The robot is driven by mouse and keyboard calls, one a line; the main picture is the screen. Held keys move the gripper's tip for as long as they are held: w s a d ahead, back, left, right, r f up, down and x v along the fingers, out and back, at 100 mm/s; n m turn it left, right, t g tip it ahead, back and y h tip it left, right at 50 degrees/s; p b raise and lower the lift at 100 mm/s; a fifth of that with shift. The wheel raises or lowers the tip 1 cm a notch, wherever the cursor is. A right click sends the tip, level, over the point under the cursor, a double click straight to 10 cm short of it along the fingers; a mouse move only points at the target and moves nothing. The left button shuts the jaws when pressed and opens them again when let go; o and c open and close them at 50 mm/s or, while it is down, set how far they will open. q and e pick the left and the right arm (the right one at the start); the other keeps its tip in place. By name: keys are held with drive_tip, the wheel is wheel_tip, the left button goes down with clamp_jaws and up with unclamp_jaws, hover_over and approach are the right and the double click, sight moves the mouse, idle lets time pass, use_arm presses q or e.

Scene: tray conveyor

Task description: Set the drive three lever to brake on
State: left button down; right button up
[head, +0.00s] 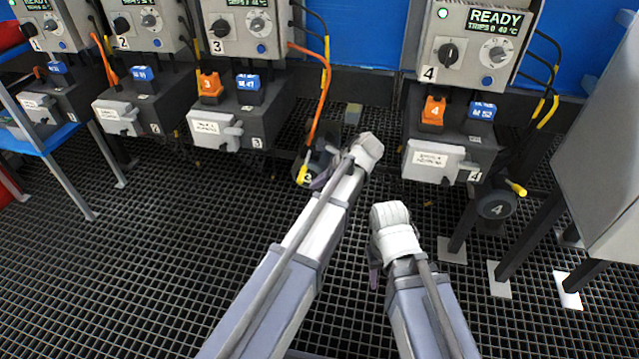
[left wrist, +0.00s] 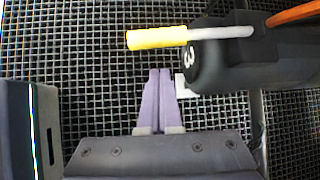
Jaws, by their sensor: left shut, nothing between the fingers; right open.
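The drive three lever (left wrist: 157,38) has a yellow grip on a pale grey rod. It points left from a dark round motor (left wrist: 245,60) whose end is marked 3. In the head view the yellow grip of the lever (head: 302,175) shows low, left of my left wrist, which hides part of the motor. My left gripper (left wrist: 158,72) is shut and empty, its purple fingertips just below the yellow grip in the left wrist picture, with a small gap in the picture. My right gripper (head: 375,272) is open, over the floor grating, its fingers partly hidden by its wrist.
The drive three cabinet (head: 240,30) and its grey lower box (head: 215,128) stand left of my left wrist. An orange cable (head: 322,110) runs down to motor three. Drive four's motor (head: 497,204), with its own yellow-tipped lever (head: 516,188), is at right. The front grating is clear.

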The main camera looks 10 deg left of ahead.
use_arm(q)
drive_tip(key=shift+s+a+r+p, duration=0.1)
drive_tip(key=shift+a+r+p, duration=0.25)
drive_tip(key=shift+r, duration=0.25)
drive_tip(key=shift+s+a+r+p, duration=0.1)
drive_tip(key=shift+a+r+p, duration=0.25)
drive_tip(key=shift+r, duration=0.2)
use_arm(e)
drive_tip(key=shift+a+r, duration=0.2)
drive_tip(key=shift+r, duration=0.4)
drive_tip(key=shift+a+r, duration=0.15)
drive_tip(key=shift+r, duration=0.4)
